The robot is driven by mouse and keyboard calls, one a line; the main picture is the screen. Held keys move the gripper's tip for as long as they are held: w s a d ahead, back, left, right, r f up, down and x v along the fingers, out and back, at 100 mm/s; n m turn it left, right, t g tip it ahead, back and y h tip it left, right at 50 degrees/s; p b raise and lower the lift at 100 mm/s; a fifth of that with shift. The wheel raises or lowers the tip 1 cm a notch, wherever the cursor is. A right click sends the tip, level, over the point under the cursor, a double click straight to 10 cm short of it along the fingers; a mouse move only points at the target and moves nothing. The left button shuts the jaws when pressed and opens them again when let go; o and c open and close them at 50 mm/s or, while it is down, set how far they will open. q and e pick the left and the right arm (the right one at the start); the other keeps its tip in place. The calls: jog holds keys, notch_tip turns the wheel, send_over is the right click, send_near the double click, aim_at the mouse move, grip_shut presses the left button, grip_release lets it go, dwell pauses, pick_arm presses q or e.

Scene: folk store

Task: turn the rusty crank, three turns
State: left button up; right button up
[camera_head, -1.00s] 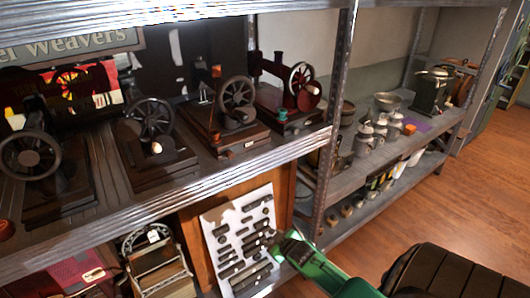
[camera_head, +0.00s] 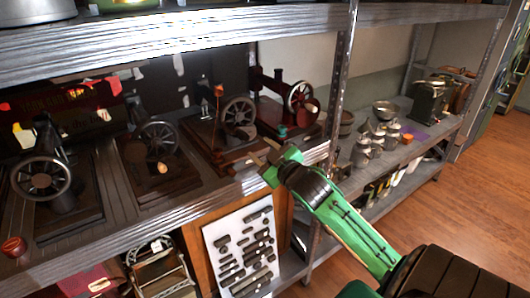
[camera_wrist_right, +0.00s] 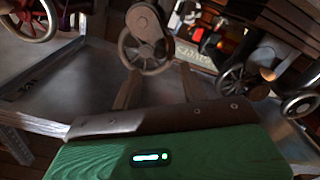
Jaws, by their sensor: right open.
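Several hand-cranked sewing machines stand in a row on the shelf. The one nearest my right gripper has a dark spoked wheel (camera_head: 239,112) and a brown wooden base (camera_head: 222,150). In the right wrist view, its wheel (camera_wrist_right: 149,58) carries a dull brown-grey crank arm (camera_wrist_right: 143,20), likely the rusty crank. My right gripper (camera_head: 267,158) is at the shelf's front edge, just below and in front of this machine. Its two fingers (camera_wrist_right: 157,88) are apart and empty, pointing at the wheel without visible contact. My left gripper is out of view.
A red machine (camera_head: 290,100) with a pale wheel stands to the right, close to the metal upright (camera_head: 340,90). Another wheeled machine (camera_head: 158,140) stands to the left. A board of dark tools (camera_head: 235,250) hangs below the shelf edge. Open floor lies at right.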

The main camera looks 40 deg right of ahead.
aim_at(247, 139)
jog(key=w, duration=0.2)
jog(key=w+b, duration=0.1)
jog(key=w, duration=0.2)
jog(key=w+d, duration=0.1)
jog(key=w, duration=0.2)
jog(key=shift+w+f, duration=0.1)
jog(key=shift+w, duration=0.35)
jog(key=shift+w, duration=0.1)
jog(key=c, duration=0.8)
